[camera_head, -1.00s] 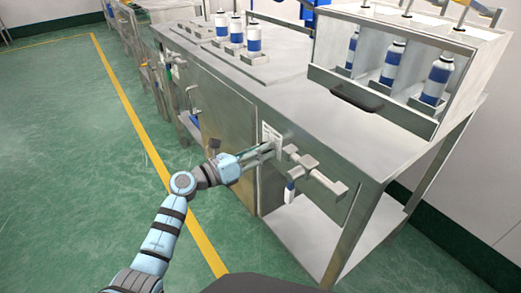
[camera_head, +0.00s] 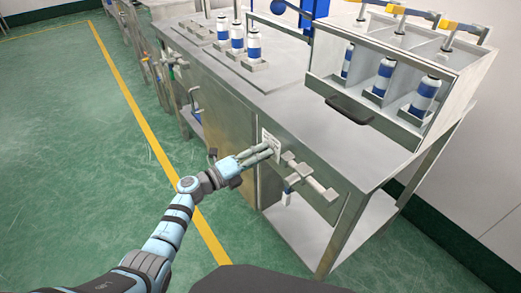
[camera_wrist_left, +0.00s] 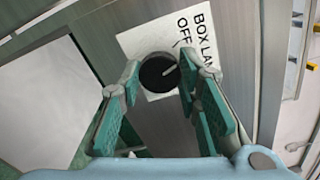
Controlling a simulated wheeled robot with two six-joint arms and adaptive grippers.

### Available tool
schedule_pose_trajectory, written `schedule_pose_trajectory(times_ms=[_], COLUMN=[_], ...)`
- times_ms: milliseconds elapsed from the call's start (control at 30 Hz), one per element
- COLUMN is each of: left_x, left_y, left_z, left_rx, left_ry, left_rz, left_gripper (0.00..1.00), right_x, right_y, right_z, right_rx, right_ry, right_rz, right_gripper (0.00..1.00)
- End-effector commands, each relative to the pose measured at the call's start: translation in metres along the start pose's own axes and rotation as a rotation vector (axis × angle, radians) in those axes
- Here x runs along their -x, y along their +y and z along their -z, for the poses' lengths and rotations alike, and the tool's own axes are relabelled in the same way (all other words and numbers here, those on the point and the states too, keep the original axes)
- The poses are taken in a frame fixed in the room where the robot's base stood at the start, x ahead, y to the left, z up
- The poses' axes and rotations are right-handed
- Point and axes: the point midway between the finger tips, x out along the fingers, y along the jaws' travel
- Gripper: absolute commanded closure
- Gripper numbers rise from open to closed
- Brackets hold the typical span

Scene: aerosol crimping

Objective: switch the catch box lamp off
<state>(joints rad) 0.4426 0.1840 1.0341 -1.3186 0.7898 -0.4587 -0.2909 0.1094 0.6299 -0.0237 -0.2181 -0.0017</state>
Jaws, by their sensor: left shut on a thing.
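In the head view my left gripper (camera_head: 270,152) reaches the label on the bench front. My right gripper is not in view. I cannot make out the lamp itself.
A box (camera_head: 390,85) with a black handle (camera_head: 349,110) and several blue-and-white cans stands on the bench top. Metal fittings (camera_head: 312,182) stick out right of my gripper. More cans (camera_head: 254,45) stand at the back. The green floor at left is clear.

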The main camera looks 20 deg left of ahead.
Motion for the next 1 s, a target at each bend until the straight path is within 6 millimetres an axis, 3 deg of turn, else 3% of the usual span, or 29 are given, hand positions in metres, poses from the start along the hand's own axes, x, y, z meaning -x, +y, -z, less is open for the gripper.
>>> schedule_pose_trajectory(times_ms=[400,900,933,1000], left_x=[0.0,0.0,0.0,0.0], left_y=[0.0,0.0,0.0,0.0], left_z=[0.0,0.0,0.0,0.0], left_rx=[0.185,0.205,0.205,0.204], left_ry=[0.0,0.0,0.0,0.0], left_rz=[0.0,0.0,0.0,0.0], left_gripper=[0.97,0.97,0.66,0.55], right_x=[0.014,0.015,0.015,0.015], right_y=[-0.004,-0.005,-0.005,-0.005], right_z=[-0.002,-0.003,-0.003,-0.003], right_rx=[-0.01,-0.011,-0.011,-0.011], right_ry=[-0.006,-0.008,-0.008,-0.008], right_rz=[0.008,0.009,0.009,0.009], right_gripper=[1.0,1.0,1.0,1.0])
